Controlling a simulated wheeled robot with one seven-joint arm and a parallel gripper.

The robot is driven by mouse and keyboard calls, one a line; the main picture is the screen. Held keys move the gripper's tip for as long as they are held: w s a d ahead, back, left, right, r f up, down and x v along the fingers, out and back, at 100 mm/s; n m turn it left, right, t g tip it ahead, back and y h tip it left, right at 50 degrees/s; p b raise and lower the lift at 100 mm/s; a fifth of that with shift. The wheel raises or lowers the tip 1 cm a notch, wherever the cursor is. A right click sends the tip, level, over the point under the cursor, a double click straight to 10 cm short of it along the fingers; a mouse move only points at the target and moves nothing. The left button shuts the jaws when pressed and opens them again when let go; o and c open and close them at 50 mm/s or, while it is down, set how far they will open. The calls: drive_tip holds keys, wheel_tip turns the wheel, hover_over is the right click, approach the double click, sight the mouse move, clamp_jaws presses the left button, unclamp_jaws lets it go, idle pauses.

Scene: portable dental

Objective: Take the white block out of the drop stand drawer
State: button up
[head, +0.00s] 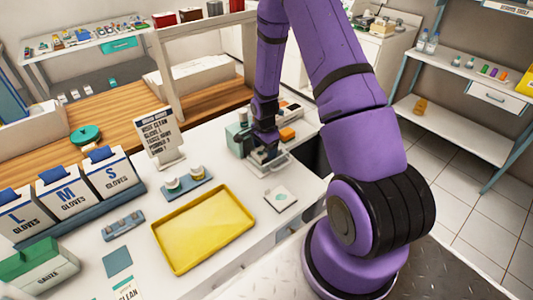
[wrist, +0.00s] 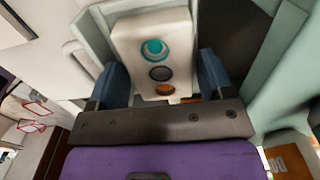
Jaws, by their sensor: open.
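A white block (wrist: 182,42) with a teal, a dark and an orange round mark on its face shows in the wrist view. My gripper (wrist: 160,72) is open, with one blue-grey finger on each side of the block. I cannot tell whether the fingers touch it. Pale green and white walls, apparently the drop stand (wrist: 277,65), surround the block, with a dark space to its right. In the head view my gripper (head: 263,154) points down at the drop stand (head: 237,137), over its pulled-out white drawer (head: 276,166). The block is hidden there by my gripper.
A yellow tray (head: 204,228) lies on the counter in front, left of my arm. A stand with two small jars (head: 184,182), a sign (head: 159,137) and a small white card (head: 281,199) are nearby. An orange item (head: 288,133) sits just right of my gripper.

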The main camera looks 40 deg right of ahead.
drive_tip(key=shift+f, duration=0.45)
drive_tip(key=c, duration=0.7)
drive_tip(key=shift+r, duration=0.1)
drive_tip(key=shift+c, duration=0.2)
